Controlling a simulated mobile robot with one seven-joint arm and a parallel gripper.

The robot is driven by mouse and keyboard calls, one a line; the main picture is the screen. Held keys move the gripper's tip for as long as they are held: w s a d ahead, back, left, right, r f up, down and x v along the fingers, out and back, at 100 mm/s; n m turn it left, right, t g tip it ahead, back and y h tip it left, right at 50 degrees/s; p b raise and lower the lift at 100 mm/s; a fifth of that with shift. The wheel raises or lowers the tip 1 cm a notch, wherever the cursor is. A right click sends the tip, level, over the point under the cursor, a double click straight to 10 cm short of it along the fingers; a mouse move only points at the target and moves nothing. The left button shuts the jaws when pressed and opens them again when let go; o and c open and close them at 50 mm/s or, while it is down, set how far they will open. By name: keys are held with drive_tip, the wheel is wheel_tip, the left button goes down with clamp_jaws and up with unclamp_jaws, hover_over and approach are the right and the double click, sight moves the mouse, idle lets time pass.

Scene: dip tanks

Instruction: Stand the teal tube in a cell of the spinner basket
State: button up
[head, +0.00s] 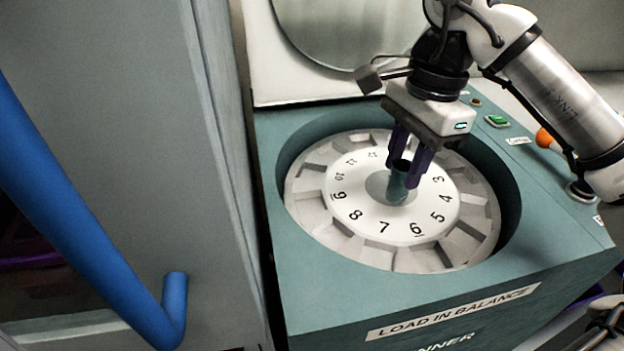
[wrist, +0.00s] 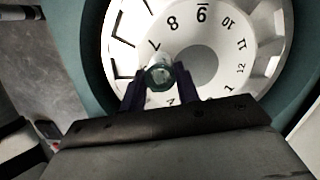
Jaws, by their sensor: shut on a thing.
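The teal tube (head: 398,183) is held upright between the purple fingers of my gripper (head: 409,165), which is shut on it. In the wrist view the tube (wrist: 160,74) shows its round open end between the two fingers. The spinner basket (head: 310,212) is a round white drum with a numbered plate and a ring of cells around its rim. In the head view the tube appears over the numbered plate, inside the ring of cells. I cannot tell its height above the plate. The cells that show look empty; those behind my gripper are hidden.
A green button (head: 497,120) and an orange knob (head: 544,138) are on the right. A blue pipe rail (head: 75,215) is at the left.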

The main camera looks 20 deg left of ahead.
drive_tip(key=a+p, duration=0.1)
drive_tip(key=a, duration=1.2)
drive_tip(key=f, duration=0.4)
drive_tip(key=s+f, duration=0.1)
drive_tip(key=f, duration=0.1)
drive_tip(key=shift+a+f+p, duration=0.1)
drive_tip(key=shift+f+p, duration=0.15)
drive_tip(key=shift+p, duration=0.05)
drive_tip(key=shift+a+f, duration=0.25)
drive_tip(key=shift+f, duration=0.25)
drive_tip(key=o, duration=1)
drive_tip(key=shift+r, duration=0.15)
